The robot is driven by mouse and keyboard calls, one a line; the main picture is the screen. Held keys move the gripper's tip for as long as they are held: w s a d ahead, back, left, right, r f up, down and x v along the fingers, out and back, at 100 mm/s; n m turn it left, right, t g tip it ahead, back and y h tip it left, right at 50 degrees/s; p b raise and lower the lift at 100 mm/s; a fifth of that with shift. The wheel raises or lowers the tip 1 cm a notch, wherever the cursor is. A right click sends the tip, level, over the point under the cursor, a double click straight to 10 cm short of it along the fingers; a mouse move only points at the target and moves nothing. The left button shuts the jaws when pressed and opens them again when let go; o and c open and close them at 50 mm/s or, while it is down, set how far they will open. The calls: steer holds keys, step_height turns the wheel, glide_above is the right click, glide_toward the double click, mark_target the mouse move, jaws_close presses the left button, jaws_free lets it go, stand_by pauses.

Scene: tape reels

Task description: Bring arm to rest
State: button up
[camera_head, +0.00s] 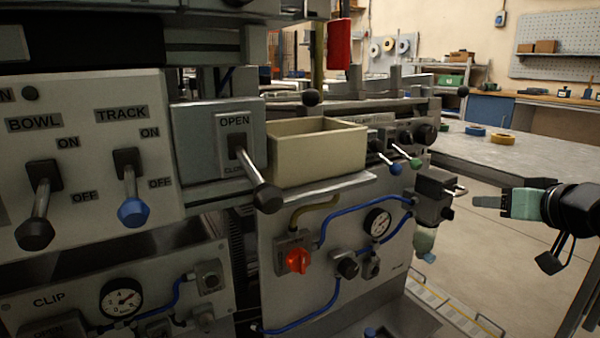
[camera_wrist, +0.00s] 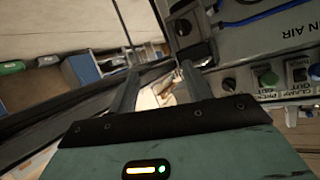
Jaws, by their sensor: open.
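My gripper (camera_head: 489,202) shows at the right of the head view, out over the floor to the right of the machine and pointing left. It is apart from the machine front. In the wrist view its two fingers (camera_wrist: 158,92) stand apart with nothing held between them. My dark wrist and pale green gripper body show behind the fingers in the head view.
The machine's panel (camera_head: 335,240) with gauge, red knob and blue hoses is left of my gripper. A beige bin (camera_head: 318,155) sits on the machine's ledge. A grey table (camera_head: 520,155) with tape reels (camera_head: 503,138) stands behind. Open floor lies below my gripper.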

steer(key=s+a+f+g+h, duration=0.1)
steer(key=s+a+f+g, duration=0.1)
steer(key=s+f+g, duration=0.35)
steer(key=s+a+f+g+h, duration=0.1)
steer(key=s+a+f+g, duration=0.2)
steer(key=s+f+g, duration=0.3)
steer(key=s+a+r+n+g+y, duration=0.15)
steer(key=s+a+n, duration=0.65)
steer(key=s+a, duration=0.85)
step_height(320, 180, up, 32)
steer(key=w+a+p, duration=0.1)
steer(key=p, duration=3)
steer(key=shift+w+a+f+p, duration=0.15)
steer(key=shift+w+a+p, duration=0.05)
steer(key=shift+w+p, duration=0.15)
